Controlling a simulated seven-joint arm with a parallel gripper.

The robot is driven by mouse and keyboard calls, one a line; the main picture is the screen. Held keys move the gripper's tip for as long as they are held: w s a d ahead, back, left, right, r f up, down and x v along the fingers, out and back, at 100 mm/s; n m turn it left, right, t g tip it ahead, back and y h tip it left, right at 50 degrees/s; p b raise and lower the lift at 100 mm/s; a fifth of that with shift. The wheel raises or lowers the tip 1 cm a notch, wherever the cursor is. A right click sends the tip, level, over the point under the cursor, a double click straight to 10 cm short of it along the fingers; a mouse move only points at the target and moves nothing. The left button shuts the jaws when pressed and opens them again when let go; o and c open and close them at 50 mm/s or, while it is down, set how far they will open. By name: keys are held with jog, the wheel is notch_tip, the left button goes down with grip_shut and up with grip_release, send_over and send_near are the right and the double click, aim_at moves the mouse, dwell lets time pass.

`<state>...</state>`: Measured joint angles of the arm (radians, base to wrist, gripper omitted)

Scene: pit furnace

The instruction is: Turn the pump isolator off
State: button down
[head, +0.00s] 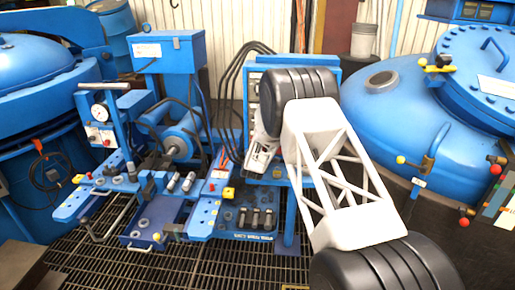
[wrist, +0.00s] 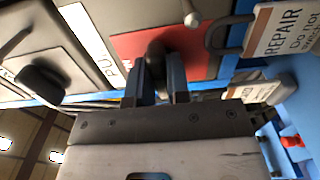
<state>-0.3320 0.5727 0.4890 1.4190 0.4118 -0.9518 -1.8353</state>
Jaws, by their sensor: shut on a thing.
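The pump isolator is a red plate (wrist: 192,50) on a grey panel, beside a white label partly reading "PU". A dark handle (wrist: 155,52) stands out from the plate. My gripper (wrist: 160,75) has its two fingers on either side of this handle and is shut on it. The fingers hide part of the handle, so its exact angle is hard to tell. In the head view my gripper (head: 262,152) is at the blue panel frame (head: 292,62), and my arm hides most of that panel and the isolator.
Another black handle (wrist: 42,82) is on the grey panel to the left. A hanging "REPAIR Do not" tag (wrist: 285,30) is close on the right, by a dark shackle. Black hoses (head: 232,75) run left of the panel. A blue vessel (head: 385,115) stands right.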

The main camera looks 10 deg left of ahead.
jog(key=c, duration=1.1)
grip_release()
jog(key=shift+s, duration=0.15)
jog(key=shift+s, duration=3.75)
